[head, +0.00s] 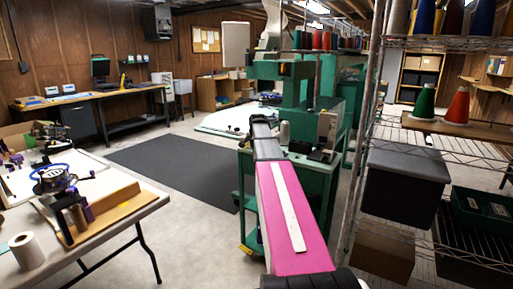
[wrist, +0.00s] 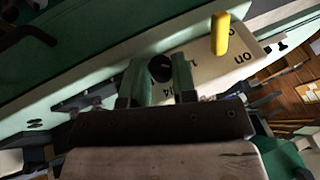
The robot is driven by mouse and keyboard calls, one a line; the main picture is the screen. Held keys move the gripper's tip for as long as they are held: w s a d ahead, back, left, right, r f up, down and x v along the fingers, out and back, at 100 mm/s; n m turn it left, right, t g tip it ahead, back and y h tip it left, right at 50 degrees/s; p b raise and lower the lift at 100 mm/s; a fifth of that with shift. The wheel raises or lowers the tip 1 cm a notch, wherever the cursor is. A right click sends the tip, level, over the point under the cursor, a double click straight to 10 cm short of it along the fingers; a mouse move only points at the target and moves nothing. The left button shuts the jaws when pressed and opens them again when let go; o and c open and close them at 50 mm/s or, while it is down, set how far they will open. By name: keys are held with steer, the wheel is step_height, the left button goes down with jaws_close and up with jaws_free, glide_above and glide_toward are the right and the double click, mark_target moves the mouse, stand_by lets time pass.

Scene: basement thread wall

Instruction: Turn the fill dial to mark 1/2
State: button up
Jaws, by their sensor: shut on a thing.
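The fill dial (wrist: 160,68) is a dark round knob on a pale panel (wrist: 205,68) in the wrist view. My gripper (wrist: 160,84) has its two green fingers on either side of the dial, shut on it. Part of a printed "1/4" shows between the fingers, below the dial. Other marks are partly hidden by the fingers, and I cannot tell which mark the dial points to. In the head view my pink arm reaches forward to a green machine (head: 294,95); the dial and my fingertips cannot be made out there.
A yellow lever (wrist: 220,34) stands beside the word "on" on the same panel, close to the right finger. In the head view a wire shelf (head: 440,42) with thread cones stands close on the right. A dark mat (head: 175,165) and open floor lie to the left.

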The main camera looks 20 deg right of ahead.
steer(key=shift+w+g+h, duration=0.1)
steer(key=shift+g+h, duration=0.2)
steer(key=shift+g, duration=0.3)
steer(key=o, duration=0.6)
steer(key=shift+o, duration=0.2)
steer(key=shift+r, duration=0.1)
steer(key=v, duration=1)
steer(key=shift+a+r, duration=0.15)
steer(key=shift+r, duration=0.15)
